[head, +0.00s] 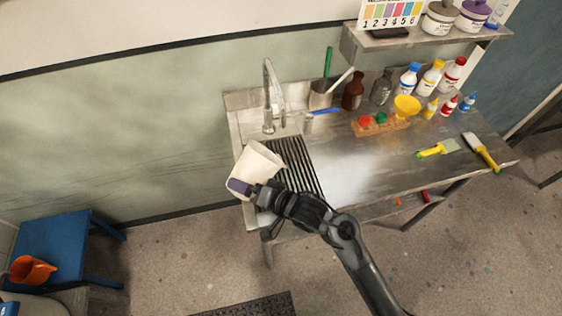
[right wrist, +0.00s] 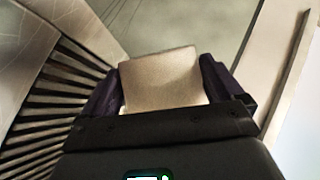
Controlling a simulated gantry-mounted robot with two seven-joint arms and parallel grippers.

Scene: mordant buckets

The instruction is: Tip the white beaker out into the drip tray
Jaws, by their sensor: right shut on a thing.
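The white beaker (head: 258,160) is at the left end of the metal bench in the head view, tilted, its broader end toward the upper right. My right gripper (head: 240,187) is shut on it at its lower side. In the right wrist view, a pale piece of the beaker (right wrist: 160,80) sits between the two dark purple fingers (right wrist: 160,92). The drip tray (head: 301,164), with dark slats, lies just right of the beaker and partly behind it and my arm. The beaker's contents cannot be seen. My left gripper is out of view.
A tap (head: 268,95) stands behind the tray. The bench middle is clear. A blue stool (head: 60,245) holds an orange jug (head: 32,270).

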